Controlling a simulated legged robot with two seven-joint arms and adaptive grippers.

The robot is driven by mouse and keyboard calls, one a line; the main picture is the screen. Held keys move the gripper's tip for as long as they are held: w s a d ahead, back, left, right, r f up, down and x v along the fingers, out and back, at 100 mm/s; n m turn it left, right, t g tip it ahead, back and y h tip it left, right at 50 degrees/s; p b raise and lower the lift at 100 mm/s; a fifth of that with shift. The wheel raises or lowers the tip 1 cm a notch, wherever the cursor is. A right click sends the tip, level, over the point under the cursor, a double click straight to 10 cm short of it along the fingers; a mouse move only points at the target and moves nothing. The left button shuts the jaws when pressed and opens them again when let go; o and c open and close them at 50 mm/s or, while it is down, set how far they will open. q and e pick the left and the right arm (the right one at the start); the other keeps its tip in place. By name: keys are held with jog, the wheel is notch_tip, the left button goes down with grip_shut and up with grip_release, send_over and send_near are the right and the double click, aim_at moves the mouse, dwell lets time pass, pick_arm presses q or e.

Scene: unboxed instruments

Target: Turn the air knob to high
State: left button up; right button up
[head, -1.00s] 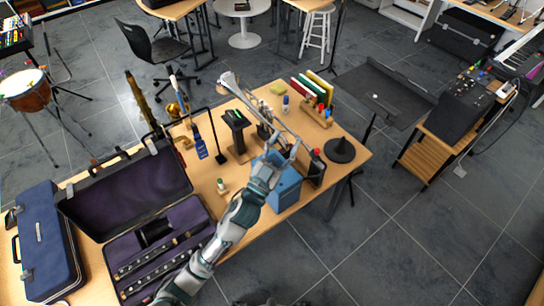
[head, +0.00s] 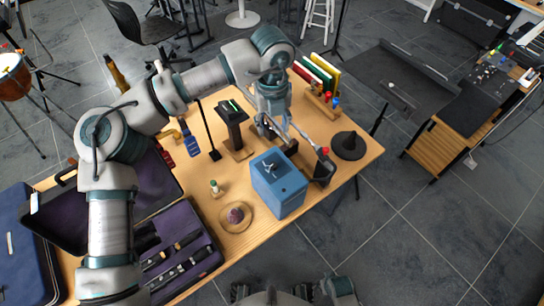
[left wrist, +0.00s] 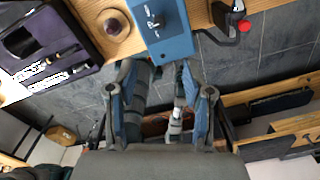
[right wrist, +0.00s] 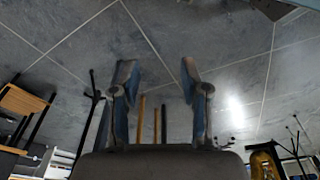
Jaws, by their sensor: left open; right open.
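The blue box (head: 290,203) stands on the wooden table near its front edge, with a dark panel and a pale knob (head: 268,168) on top. My left gripper (head: 272,128) points down above the table behind the box, apart from the knob. Its open fingers also show in the left wrist view (left wrist: 157,72), with nothing between them. My right gripper (right wrist: 158,75) is open and empty over the floor. Which setting the knob is at cannot be told.
A black clamp-like stand with a red knob (head: 323,151) is right of the box, beside a black cone (head: 348,144). An open instrument case (head: 180,255) fills the front left.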

aim_at(274, 164)
pick_arm(q)
notch_tip(274, 164, down, 16)
jog(key=shift+f+b, duration=0.25)
jog(key=shift+b, duration=0.55)
jog(key=shift+f, duration=0.35)
jog(key=shift+d, duration=0.1)
pick_arm(e)
jog(key=r, duration=0.4)
jog(key=shift+w+d+r, duration=0.2)
jog(key=shift+w+r, duration=0.1)
jog(key=shift+r, duration=0.05)
pick_arm(q)
jog(key=shift+d, duration=0.1)
jog(key=c, duration=1)
grip_shut()
